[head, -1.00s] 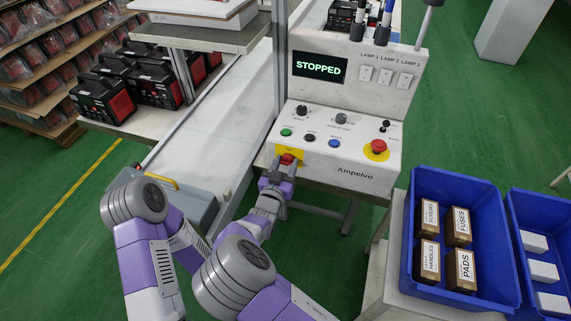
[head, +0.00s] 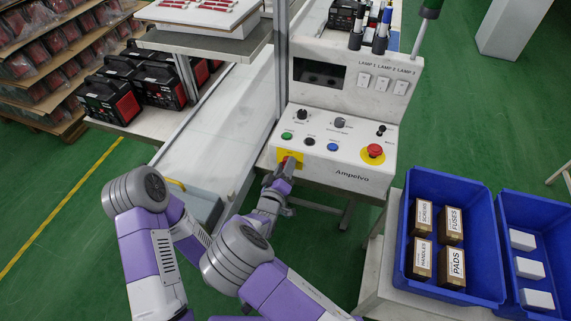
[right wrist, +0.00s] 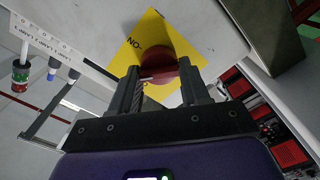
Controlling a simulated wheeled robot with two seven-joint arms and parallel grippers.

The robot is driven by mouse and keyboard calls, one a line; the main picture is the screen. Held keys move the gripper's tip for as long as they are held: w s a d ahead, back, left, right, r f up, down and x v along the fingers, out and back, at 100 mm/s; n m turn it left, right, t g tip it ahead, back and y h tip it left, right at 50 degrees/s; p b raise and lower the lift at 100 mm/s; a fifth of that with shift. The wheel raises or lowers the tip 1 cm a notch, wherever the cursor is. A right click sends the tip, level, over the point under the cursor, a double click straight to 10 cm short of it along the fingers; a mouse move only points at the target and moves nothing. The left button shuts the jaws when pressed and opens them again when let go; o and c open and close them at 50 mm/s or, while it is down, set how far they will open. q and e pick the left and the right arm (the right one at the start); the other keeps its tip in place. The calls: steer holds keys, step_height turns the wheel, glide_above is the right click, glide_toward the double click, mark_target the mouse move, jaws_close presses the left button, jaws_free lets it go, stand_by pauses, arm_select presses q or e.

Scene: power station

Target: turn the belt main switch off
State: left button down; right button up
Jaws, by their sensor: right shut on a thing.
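The belt main switch is a red knob (right wrist: 178,62) on a yellow plate (right wrist: 132,48), which sits at the front left of the white control box (head: 350,178). My right gripper (head: 284,172) is at the switch and covers most of it in the head view. In the right wrist view, the fingers of that gripper (right wrist: 160,82) are shut on the red knob, one on each side. The display (head: 319,74) on the box is dark. My left gripper cannot be made out.
A red emergency button (head: 375,150) on a yellow disc and several small knobs and buttons are on the same panel. The belt (head: 215,130) runs to the left. Blue crates (head: 408,225) stand at the right.

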steer(key=shift+a+f+n+p, duration=0.1)
steer(key=shift+n+p, duration=0.4)
steer(key=shift+n, duration=1.35)
steer(key=shift+f+n+p, duration=0.1)
steer(key=shift+n+p, duration=0.4)
steer(key=shift+n, duration=1.35)
steer(key=o, duration=1)
steer(key=shift+o, duration=0.2)
steer(key=p+v, duration=0.1)
steer(key=v, duration=0.6)
steer(key=shift+s, duration=0.25)
